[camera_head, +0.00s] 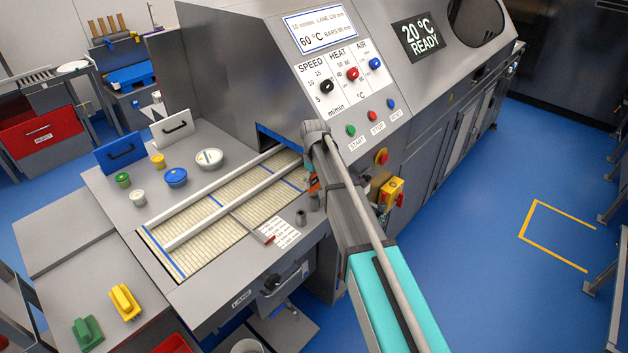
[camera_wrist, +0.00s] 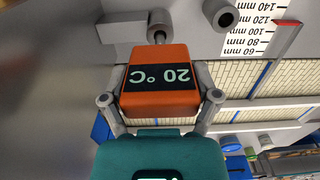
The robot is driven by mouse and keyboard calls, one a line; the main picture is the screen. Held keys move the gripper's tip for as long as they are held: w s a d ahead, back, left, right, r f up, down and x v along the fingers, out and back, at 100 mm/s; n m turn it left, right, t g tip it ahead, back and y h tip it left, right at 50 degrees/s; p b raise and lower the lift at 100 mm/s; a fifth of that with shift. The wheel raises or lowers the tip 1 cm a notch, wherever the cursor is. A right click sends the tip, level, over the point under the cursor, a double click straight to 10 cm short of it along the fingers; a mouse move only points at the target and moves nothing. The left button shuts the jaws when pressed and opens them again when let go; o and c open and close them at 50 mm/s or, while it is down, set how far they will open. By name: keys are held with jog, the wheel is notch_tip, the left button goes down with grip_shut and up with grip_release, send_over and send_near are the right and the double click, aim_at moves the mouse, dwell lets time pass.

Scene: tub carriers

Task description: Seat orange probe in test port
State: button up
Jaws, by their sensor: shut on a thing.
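The orange probe (camera_wrist: 160,105) fills the middle of the wrist view, its dark display reading 20 °C upside down. My gripper (camera_wrist: 160,97) is shut on it, one grey finger on each side. The probe's thin metal stem (camera_wrist: 158,37) points up in the picture and overlaps a short grey socket (camera_wrist: 158,17); I cannot tell whether it is inside. A second grey socket (camera_wrist: 224,16) with a dark hole stands beside it. In the head view a sliver of the orange probe (camera_head: 313,181) shows beside my arm, above the grey sockets (camera_head: 301,217). Which socket is the test port is unclear.
The lane (camera_head: 205,232) with its white rails runs into the machine opening. A lane-width scale card (camera_head: 278,232) lies near the sockets. Blue, green, yellow and white tubs (camera_head: 176,178) stand on the deck. An orange-yellow switch box (camera_head: 391,192) sits close to my arm.

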jog(key=shift+f+b, duration=0.7)
jog(key=shift+f, duration=0.1)
jog(key=o, duration=1.1)
jog(key=shift+r, duration=0.1)
jog(key=shift+r, duration=0.1)
notch_tip(320, 180, up, 12)
jog(key=p, duration=1.2)
jog(key=shift+f, duration=0.25)
jog(key=s+d+f+m+b, duration=0.5)
jog(key=s+d+f+b, duration=0.2)
jog(key=s+d, duration=0.4)
jog(key=s+d+f+m+b, duration=0.5)
jog(key=s+d+f+b, duration=0.3)
jog(key=s+d, duration=0.3)
jog(key=s, duration=0.4)
jog(key=shift+s+f+b, duration=0.15)
jog(key=shift+f+b, duration=0.05)
jog(key=shift+b, duration=0.1)
